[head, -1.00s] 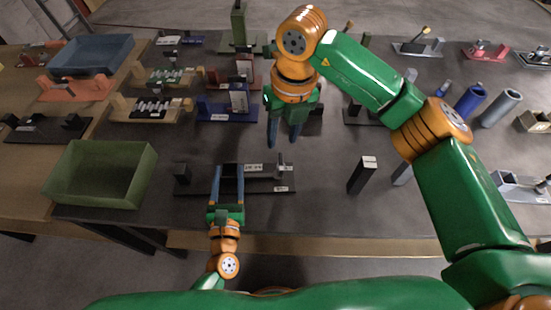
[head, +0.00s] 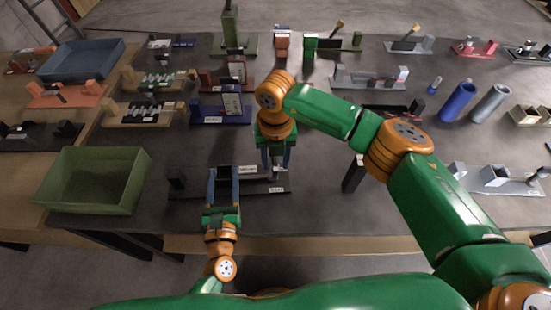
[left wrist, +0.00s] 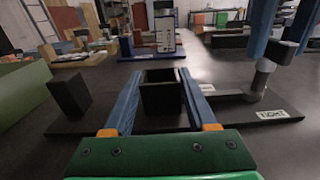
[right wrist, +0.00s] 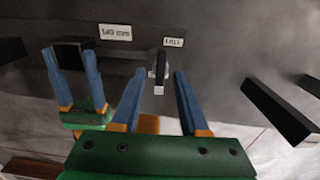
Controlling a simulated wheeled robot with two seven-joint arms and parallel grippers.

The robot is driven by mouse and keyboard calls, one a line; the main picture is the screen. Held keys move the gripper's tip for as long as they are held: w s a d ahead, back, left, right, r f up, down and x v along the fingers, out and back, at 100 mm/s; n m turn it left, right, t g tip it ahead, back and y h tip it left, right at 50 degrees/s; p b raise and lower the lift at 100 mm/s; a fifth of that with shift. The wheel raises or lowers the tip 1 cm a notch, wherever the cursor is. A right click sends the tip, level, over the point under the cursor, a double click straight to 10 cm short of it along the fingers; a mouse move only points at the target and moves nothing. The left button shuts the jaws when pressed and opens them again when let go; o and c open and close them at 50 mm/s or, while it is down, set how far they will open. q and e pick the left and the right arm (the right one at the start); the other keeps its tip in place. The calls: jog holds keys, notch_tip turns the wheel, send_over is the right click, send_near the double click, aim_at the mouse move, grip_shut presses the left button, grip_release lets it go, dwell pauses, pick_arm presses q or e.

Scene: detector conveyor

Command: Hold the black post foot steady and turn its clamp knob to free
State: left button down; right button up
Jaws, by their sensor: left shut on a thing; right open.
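The black post foot (head: 190,191) lies near the table's front edge as a long flat plate with upright blocks. My left gripper (head: 224,172) is shut on its hollow black socket block, which sits between the fingers in the left wrist view (left wrist: 160,98). The clamp knob (right wrist: 159,68) is a small grey and black lever on a grey post (left wrist: 262,78) to the right of the socket. My right gripper (right wrist: 155,75) is open, with the knob showing between its fingertips; contact cannot be told. In the head view, my right gripper (head: 277,168) largely hides the knob.
White labels (right wrist: 115,32) lie on the plate by the knob; their print is small. A green tray (head: 95,205) stands at the left, and a black upright block (head: 353,176) to the right. Several other fixtures fill the back of the table.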

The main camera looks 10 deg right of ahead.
grip_shut()
jog(key=n, duration=0.4)
jog(key=shift+d, duration=0.1)
jog(key=shift+w+d+n, duration=0.1)
jog(key=shift+n, duration=2.2)
grip_release()
jog(key=shift+r, duration=0.1)
